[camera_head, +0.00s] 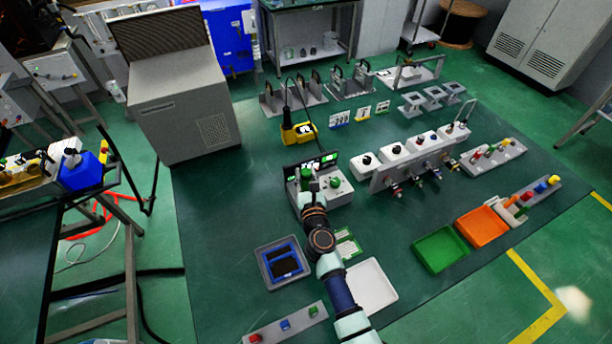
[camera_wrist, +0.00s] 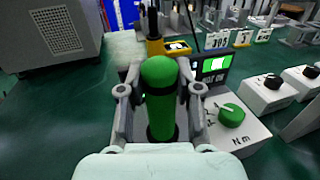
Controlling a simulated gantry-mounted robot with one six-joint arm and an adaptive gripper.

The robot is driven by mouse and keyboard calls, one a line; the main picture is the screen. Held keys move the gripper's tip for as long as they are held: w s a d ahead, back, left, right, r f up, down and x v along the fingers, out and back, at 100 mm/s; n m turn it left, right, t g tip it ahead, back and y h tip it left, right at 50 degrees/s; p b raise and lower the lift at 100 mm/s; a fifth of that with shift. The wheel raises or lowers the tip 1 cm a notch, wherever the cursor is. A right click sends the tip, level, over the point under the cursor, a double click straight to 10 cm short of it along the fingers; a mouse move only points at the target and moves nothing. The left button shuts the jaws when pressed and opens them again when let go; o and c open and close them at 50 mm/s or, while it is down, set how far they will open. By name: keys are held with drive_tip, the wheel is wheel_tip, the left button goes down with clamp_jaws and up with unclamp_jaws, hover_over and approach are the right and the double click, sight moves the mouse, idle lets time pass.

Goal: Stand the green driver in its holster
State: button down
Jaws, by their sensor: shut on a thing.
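The green driver (camera_wrist: 160,95) stands roughly upright between the two fingers of my gripper (camera_wrist: 160,100) in the wrist view. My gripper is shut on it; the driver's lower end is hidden. In the head view, my gripper (camera_head: 309,187) is over the left part of a tester box (camera_head: 318,198) with lit green displays and a green knob (camera_wrist: 231,115), which is just right of the driver. I cannot tell whether the driver touches the box. Which fixture is the driver's holster is unclear.
A yellow device (camera_head: 298,133) stands behind the tester. White control boxes (camera_head: 420,150) stand to the right. A green tray (camera_head: 440,250), an orange tray (camera_head: 482,227) and a white tray (camera_head: 371,288) lie at the front. Open mat lies left of the tester.

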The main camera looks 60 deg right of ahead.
drive_tip(key=c, duration=0.7)
unclamp_jaws()
drive_tip(key=shift+f, duration=0.1)
drive_tip(key=shift+f, duration=0.1)
drive_tip(key=v, duration=1.2)
